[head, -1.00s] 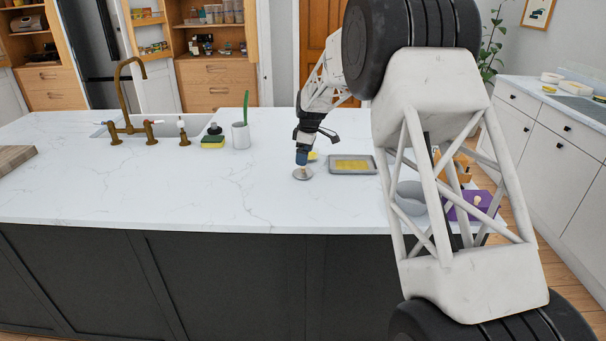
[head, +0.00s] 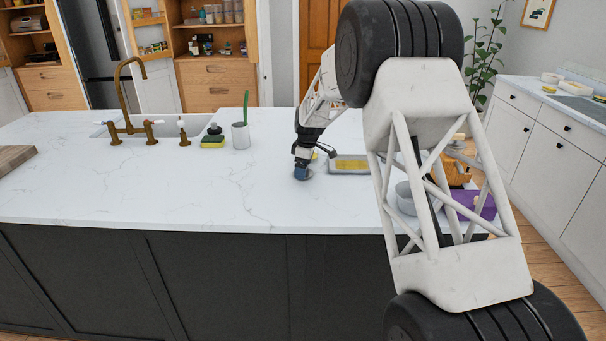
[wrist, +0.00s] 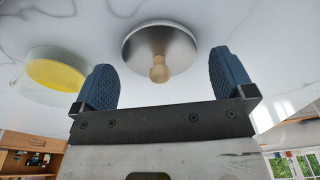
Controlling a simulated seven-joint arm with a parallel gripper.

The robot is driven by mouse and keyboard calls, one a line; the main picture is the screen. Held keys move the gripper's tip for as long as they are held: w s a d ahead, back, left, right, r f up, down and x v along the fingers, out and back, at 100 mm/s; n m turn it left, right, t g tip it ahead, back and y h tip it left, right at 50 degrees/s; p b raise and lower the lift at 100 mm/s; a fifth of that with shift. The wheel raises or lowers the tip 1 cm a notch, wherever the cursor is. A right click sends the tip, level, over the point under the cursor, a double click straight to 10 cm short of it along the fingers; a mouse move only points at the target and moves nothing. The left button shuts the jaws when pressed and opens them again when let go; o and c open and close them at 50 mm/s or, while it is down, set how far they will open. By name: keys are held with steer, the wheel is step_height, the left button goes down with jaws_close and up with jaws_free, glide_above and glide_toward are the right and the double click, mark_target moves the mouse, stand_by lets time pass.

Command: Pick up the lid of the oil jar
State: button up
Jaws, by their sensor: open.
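A round metal lid (wrist: 187,46) with a wooden knob (wrist: 159,70) lies on the white counter in the wrist view. My gripper (wrist: 162,62) is open, with one blue finger on each side of the knob in the picture; nothing is held. I cannot tell how far the fingertips are above the lid. In the head view my gripper (head: 302,174) is low over the counter and hides most of the lid. A round, pale container with yellow contents (wrist: 55,75) stands left of the lid in the wrist view; it may be the oil jar.
A grey bowl (head: 405,198) and a purple box (head: 475,204) are farther right, partly behind my arm. The counter's front left is clear.

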steer(key=shift+f, duration=0.3)
steer(key=shift+c, duration=0.2)
steer(key=c, duration=0.8)
